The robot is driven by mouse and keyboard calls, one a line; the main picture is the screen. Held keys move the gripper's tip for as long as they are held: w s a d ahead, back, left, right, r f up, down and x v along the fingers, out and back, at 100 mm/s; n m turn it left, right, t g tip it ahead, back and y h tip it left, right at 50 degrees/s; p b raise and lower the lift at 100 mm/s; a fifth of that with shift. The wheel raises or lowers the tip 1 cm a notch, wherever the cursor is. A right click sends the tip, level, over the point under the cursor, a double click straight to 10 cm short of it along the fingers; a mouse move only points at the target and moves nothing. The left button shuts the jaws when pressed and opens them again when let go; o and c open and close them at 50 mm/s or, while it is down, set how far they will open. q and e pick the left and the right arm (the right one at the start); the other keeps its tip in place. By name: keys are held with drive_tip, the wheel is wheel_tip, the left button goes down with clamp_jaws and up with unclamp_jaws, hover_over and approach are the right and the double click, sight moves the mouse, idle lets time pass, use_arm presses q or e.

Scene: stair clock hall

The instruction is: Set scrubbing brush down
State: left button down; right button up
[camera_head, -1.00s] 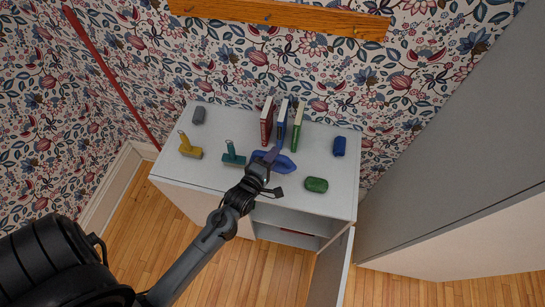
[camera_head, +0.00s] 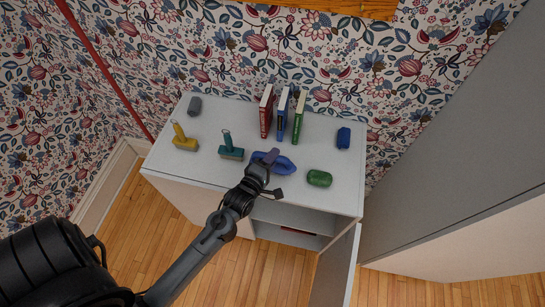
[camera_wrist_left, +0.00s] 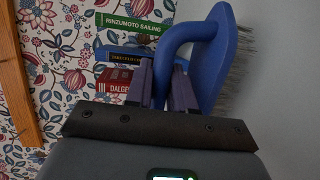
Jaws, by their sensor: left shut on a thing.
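The scrubbing brush (camera_head: 287,164) is blue, with an oval body and a looped handle. It is at the front middle of the white cabinet top (camera_head: 215,115). My left gripper (camera_head: 270,157) is shut on its handle. In the left wrist view the two fingers (camera_wrist_left: 162,85) pinch the handle of the brush (camera_wrist_left: 215,60). Its bristles face right, towards the pale cabinet surface. I cannot tell whether they touch it. My right gripper is not in view.
Yellow (camera_head: 185,143) and teal (camera_head: 231,153) handled tools stand left of the brush. Red, blue and green books (camera_head: 298,120) stand behind it. A green item (camera_head: 319,178) and a blue item (camera_head: 343,138) are at the right. The cabinet door (camera_head: 337,265) hangs open.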

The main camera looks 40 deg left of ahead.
use_arm(q)
drive_tip(key=shift+f, duration=0.6)
idle(0.4)
drive_tip(key=c, duration=0.9)
unclamp_jaws()
